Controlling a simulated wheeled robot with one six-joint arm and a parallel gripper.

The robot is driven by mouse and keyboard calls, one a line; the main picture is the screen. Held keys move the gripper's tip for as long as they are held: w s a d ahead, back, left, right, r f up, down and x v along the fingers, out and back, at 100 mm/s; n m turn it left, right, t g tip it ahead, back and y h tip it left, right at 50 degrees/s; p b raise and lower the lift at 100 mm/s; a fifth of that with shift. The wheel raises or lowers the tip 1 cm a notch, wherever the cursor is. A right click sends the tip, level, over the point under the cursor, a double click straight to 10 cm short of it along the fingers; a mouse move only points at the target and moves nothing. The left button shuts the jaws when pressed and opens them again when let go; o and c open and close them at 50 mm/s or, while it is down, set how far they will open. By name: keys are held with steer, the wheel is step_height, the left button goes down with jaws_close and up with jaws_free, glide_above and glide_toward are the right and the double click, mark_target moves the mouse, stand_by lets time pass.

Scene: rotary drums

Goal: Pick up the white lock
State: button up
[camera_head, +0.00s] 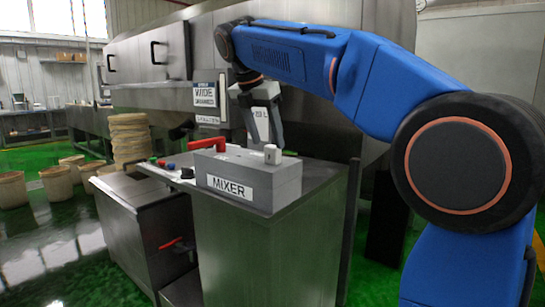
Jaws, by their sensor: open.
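The white lock (271,154) is a small pale block on top of the grey box labelled MIXER (281,192), near its right back edge. My gripper (266,140) hangs from the blue arm, pointing down just above and behind the lock. Its light grey fingers look apart, and nothing shows between them. I cannot tell whether a finger touches the lock. The far side of the lock is hidden.
Coloured buttons (162,164) sit on the metal cabinet (262,250) at left. A large steel drum machine (150,57) rises close behind. Stacked baskets (129,137) stand on the green floor at left.

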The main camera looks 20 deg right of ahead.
mark_target(272, 146)
steer(key=shift+d+x, duration=0.15)
steer(key=shift+x, duration=1.1)
steer(key=shift+d+x, duration=0.15)
steer(key=shift+x, duration=1.15)
steer(key=shift+r, duration=0.1)
steer(key=c, duration=1.2)
